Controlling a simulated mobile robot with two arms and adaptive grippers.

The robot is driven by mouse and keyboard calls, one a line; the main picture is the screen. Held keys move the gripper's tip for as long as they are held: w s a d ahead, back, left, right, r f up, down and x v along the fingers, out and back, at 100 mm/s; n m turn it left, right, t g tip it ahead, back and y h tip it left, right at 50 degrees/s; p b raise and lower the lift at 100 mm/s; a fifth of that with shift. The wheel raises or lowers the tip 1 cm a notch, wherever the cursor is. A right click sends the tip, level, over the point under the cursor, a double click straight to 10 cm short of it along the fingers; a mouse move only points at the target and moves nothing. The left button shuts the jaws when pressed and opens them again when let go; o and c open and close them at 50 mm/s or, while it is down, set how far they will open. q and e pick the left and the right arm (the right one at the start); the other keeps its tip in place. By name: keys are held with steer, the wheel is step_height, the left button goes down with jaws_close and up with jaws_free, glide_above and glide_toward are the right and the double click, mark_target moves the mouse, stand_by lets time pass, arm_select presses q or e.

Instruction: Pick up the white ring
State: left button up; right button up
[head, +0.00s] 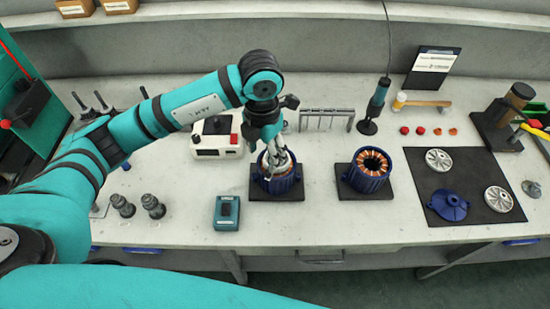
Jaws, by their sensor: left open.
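My left gripper (277,162) is open and points down over the left blue motor housing (279,185), which stands on a dark pad. Its fingers are at the housing's open top and hide much of it. Something pale shows around the fingertips there, but I cannot tell whether it is the white ring or whether the fingers touch it. I make out no other plain white ring. A second blue housing with copper windings (366,178) stands to the right, its top uncovered. My right gripper is not in view.
A white device with a red button (217,139) and a teal box (227,212) stand left of the housing. A metal rack (327,118) is behind. A dark mat (470,180) at right holds silver discs (438,160) and a blue cover (448,205). The front bench strip is clear.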

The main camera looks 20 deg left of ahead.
arm_select(q)
steer(key=shift+f, duration=0.9)
steer(key=shift+d+f+p, duration=0.1)
steer(key=shift+f+p, duration=0.45)
steer(key=shift+p, duration=0.05)
step_height(320, 180, down, 4)
steer(key=shift+r+p, duration=0.2)
steer(key=shift+p, duration=0.65)
steer(key=shift+f, duration=0.45)
steer(key=shift+c, duration=0.2)
jaws_close()
